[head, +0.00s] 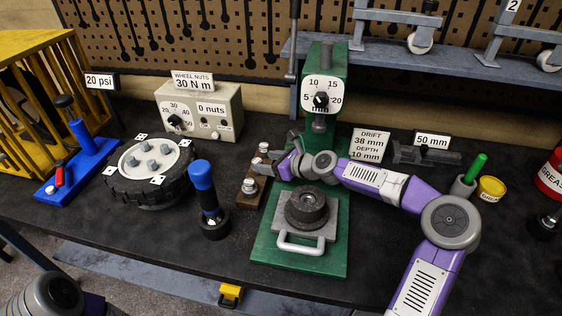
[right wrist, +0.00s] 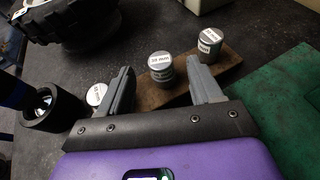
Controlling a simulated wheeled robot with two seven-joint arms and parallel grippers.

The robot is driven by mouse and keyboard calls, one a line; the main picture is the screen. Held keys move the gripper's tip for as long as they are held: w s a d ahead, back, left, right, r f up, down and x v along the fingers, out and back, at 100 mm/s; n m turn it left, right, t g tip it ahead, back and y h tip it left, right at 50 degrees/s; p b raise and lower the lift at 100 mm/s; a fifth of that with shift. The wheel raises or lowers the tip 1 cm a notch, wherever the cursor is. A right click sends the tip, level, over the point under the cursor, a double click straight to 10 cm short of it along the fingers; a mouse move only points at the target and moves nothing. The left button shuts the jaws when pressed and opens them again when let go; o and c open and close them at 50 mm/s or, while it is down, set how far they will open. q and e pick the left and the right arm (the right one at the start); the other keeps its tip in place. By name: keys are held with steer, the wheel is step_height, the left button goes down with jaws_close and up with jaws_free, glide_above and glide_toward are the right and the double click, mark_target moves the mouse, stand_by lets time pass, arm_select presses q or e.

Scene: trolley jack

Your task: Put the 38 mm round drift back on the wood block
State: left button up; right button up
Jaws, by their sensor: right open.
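The wood block (head: 246,199) lies left of the green press and bears several short metal drifts; it also shows in the right wrist view (right wrist: 231,58). My right gripper (head: 262,163) is over the block, open. In the right wrist view its fingers (right wrist: 162,75) stand either side of a middle drift (right wrist: 161,68), whose top label seems to read 38 mm. A visible gap lies between that drift and each finger. Another drift (right wrist: 209,44) stands to the right, and one (right wrist: 97,94) shows left, partly behind the left finger. My left gripper is not in view.
The green press (head: 325,220) with a hub (head: 307,207) on its plate stands right of the block. A blue-handled tool (head: 203,190) stands close to the left, with a wheel (head: 149,171) beyond it. The torque box (head: 203,110) is behind. The front bench strip is clear.

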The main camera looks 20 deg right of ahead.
steer(key=shift+p+v, duration=0.4)
steer(key=shift+v, duration=2.3)
